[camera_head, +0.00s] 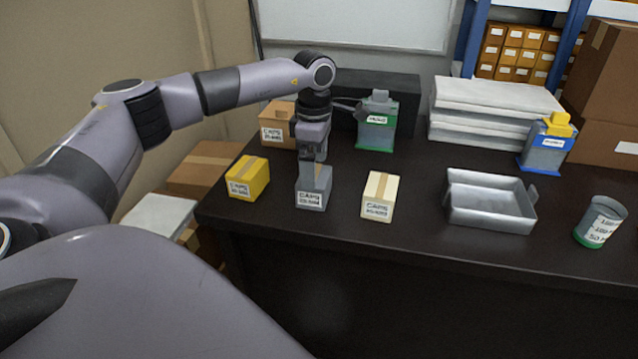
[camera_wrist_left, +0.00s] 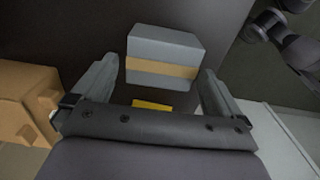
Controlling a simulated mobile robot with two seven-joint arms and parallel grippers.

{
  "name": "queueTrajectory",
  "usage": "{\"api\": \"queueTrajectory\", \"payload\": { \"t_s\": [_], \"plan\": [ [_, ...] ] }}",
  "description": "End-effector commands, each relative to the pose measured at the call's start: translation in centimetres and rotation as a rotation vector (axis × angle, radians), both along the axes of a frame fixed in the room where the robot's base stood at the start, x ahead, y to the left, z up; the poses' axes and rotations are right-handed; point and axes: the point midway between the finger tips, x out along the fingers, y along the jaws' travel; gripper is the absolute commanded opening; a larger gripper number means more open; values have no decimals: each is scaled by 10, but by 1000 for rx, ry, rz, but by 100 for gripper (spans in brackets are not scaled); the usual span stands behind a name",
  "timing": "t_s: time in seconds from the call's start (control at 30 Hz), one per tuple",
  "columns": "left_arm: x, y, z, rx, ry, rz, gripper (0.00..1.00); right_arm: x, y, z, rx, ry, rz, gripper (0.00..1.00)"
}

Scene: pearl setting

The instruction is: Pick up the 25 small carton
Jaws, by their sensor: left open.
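Three small cartons with printed labels stand in a row near the table's front edge in the head view: a yellow one (camera_head: 247,178), a grey one (camera_head: 312,196) and a cream one (camera_head: 380,196). The labels are too small to read surely. My left gripper (camera_head: 317,166) points down at the grey carton, its fingers at the top of it. In the left wrist view, the grey carton (camera_wrist_left: 163,52), with a tan band, shows between and beyond the open fingertips (camera_wrist_left: 160,80). Whether the fingers touch it cannot be told. My right gripper is not in view.
A brown carton (camera_head: 278,125) and a grey-green bottle (camera_head: 377,122) stand behind the row. A grey metal tray (camera_head: 490,222), a blue-banded bottle (camera_head: 547,144), a green-based cup (camera_head: 599,222) and white stacked slabs (camera_head: 490,112) are to the right. Bare table lies between cream carton and tray.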

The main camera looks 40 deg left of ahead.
Motion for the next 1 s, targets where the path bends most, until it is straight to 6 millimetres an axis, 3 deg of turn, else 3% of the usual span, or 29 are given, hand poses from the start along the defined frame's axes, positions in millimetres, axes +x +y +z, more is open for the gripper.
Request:
{"api": "queueTrajectory", "payload": {
  "t_s": [0.3, 0.6, 0.63, 0.73, 0.77, 1.0],
  "plan": [
    [-2, -1, -45, -1, 2, 1, 100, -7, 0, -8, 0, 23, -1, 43],
    [-2, -1, -51, -1, 0, 0, 100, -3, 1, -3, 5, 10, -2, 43],
    [-2, -1, -51, -1, 0, 0, 97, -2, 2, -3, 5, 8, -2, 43],
    [-2, -2, -51, -1, 0, 0, 64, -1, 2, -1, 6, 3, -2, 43],
    [-2, -2, -51, -1, 0, 0, 59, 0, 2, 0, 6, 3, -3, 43],
    [-2, -2, -50, -2, -1, 0, 59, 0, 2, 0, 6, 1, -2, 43]
  ]
}}
